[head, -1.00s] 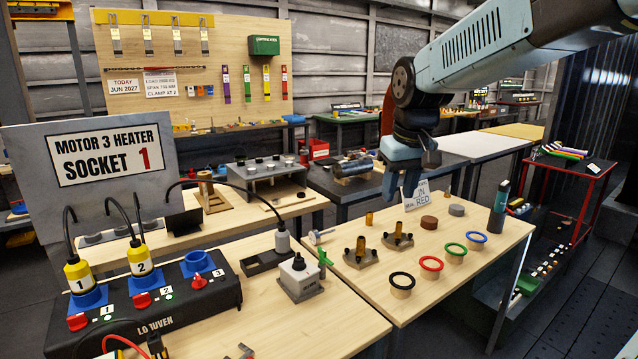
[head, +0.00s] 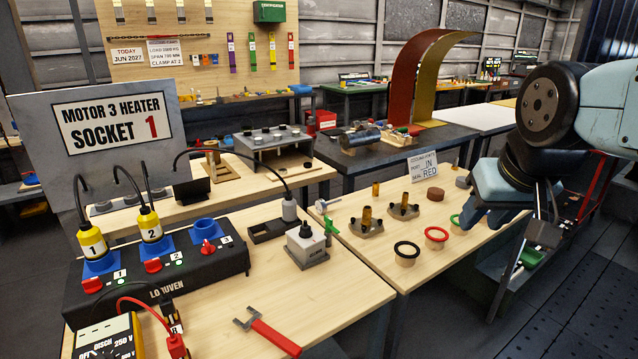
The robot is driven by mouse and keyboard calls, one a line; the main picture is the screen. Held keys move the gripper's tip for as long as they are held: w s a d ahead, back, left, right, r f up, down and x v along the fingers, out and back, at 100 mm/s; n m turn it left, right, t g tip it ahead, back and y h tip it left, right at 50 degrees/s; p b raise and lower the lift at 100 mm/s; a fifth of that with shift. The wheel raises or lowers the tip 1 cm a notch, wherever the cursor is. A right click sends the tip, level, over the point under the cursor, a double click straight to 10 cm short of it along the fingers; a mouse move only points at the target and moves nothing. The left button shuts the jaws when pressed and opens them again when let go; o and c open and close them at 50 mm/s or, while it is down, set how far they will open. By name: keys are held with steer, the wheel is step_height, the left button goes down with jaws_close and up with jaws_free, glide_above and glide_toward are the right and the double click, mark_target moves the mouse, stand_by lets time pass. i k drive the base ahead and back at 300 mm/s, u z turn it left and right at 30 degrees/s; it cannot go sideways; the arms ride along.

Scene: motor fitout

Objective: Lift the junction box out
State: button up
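A small grey box (head: 307,247) with a black round fitting on top and a green lever at its right stands on the near bench. It may be the junction box; no label on it is readable. My gripper (head: 544,236) hangs at the right side of the head view, beyond the bench's right part and well apart from the grey box. Its fingers are dark and partly lost against the background, so I cannot tell their opening. I see nothing held in it.
Left of the box are a black tray (head: 272,230) and the black socket unit (head: 150,285) with two yellow plugs. A red-handled spanner (head: 268,332) and a yellow meter (head: 108,338) lie in front.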

mark_target(307, 249)
steer(key=z, duration=0.05)
steer(key=k, duration=1.15)
steer(key=u, duration=0.8)
steer(key=i, duration=1.2)
